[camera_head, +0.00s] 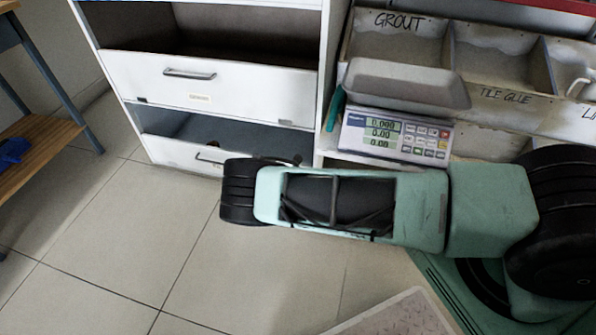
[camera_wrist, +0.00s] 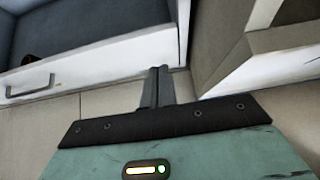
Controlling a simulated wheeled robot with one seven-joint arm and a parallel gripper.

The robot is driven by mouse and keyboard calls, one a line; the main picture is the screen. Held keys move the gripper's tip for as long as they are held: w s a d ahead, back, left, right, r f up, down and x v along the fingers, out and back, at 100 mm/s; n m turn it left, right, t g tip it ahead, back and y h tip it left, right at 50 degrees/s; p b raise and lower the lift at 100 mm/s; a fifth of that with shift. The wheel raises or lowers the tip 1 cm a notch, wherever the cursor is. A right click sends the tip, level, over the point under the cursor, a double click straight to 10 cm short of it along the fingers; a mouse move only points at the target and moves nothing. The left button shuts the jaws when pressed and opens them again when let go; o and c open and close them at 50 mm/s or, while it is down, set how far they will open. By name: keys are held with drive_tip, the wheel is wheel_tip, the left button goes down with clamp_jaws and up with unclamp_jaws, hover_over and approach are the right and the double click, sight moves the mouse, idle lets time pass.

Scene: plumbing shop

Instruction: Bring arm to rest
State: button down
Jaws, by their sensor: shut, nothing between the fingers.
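My gripper (camera_wrist: 158,87) shows in the wrist view with its two dark fingers together and nothing between them. It points toward the foot of a white drawer cabinet, over the tiled floor. In the head view my green arm stretches across the picture from the right, in front of the cabinet. The gripper's fingers are hidden there behind the arm.
The white cabinet has an upper drawer (camera_head: 210,86) and a lower drawer (camera_head: 180,150) that stands partly open. A scale (camera_head: 392,137) with a grey tray (camera_head: 405,85) stands by labelled bins at right. A wooden shelf (camera_head: 40,150) is at left. The floor at lower left is clear.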

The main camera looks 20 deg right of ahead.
drive_tip(key=shift+p+v, duration=0.6)
drive_tip(key=shift+v, duration=1.1)
drive_tip(key=shift+r, duration=0.1)
drive_tip(key=s+a+r+m+g+y, duration=0.15)
drive_tip(key=s+a+r+m, duration=0.35)
drive_tip(key=r, duration=0.5)
drive_tip(key=s+a+r+m+g+y, duration=0.1)
drive_tip(key=s+a+r+m+g, duration=0.15)
drive_tip(key=s+r+m, duration=0.55)
drive_tip(key=s+a+r+m+g+y, duration=0.1)
drive_tip(key=s+a+r+m+g, duration=0.2)
drive_tip(key=r, duration=1)
drive_tip(key=s+r+m+y, duration=0.2)
drive_tip(key=s+r, duration=0.6)
drive_tip(key=s, duration=0.3)
drive_tip(key=s+r+m+y, duration=0.1)
drive_tip(key=s+r+m, duration=0.2)
drive_tip(key=s+r, duration=0.55)
wheel_tip(320, 180, up, 26)
drive_tip(key=s+p, duration=0.2)
drive_tip(key=p, duration=2.5)
drive_tip(key=shift+a+g, duration=0.35)
drive_tip(key=shift+g, duration=0.05)
